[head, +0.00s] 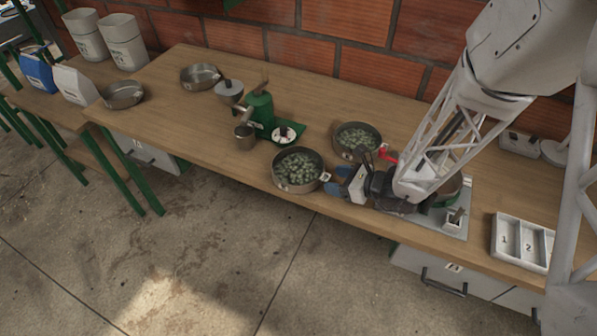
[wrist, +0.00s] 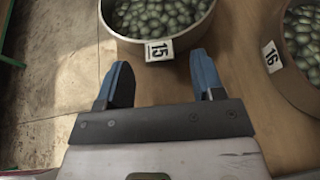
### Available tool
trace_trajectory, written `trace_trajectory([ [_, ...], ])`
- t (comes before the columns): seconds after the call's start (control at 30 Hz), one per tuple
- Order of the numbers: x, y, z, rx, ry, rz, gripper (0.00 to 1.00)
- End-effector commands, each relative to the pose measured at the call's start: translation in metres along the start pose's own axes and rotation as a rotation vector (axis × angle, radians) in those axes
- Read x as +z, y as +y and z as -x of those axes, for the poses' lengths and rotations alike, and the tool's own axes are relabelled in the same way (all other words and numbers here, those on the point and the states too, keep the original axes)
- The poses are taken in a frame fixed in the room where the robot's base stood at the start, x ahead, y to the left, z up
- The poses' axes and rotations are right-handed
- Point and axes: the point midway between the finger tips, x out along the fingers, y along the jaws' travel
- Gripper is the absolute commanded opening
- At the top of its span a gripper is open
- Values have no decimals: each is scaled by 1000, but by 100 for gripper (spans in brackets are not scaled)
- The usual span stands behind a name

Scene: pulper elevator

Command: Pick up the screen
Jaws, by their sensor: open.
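I cannot tell for sure which thing is the screen. Two shallow round metal pans, one at the table's left edge (head: 122,96) and one farther back (head: 200,78), show in the head view. My gripper (head: 341,181) is over the front edge of the table, far to the right of both pans. In the wrist view my gripper (wrist: 158,80) has its two blue fingers apart with nothing between them. Its fingertips point toward a pot tagged 15 (wrist: 118,38). A pot tagged 16 (wrist: 283,72) is to the right. Neither pan shows in the wrist view.
The tag-15 pot (head: 292,187) of green fruit stands left of my gripper, with another pot (head: 345,153) behind. A green hand-cranked machine (head: 260,108) stands mid-table. A numbered white tray (head: 516,257) is at right. Sacks (head: 75,85) stand far left. Bare wood lies around the machine.

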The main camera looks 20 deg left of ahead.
Motion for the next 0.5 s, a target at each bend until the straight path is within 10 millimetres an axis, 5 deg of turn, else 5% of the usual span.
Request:
trace_trajectory([
  [0.5, 0, 0, -30, 0, 0, 0, 62],
])
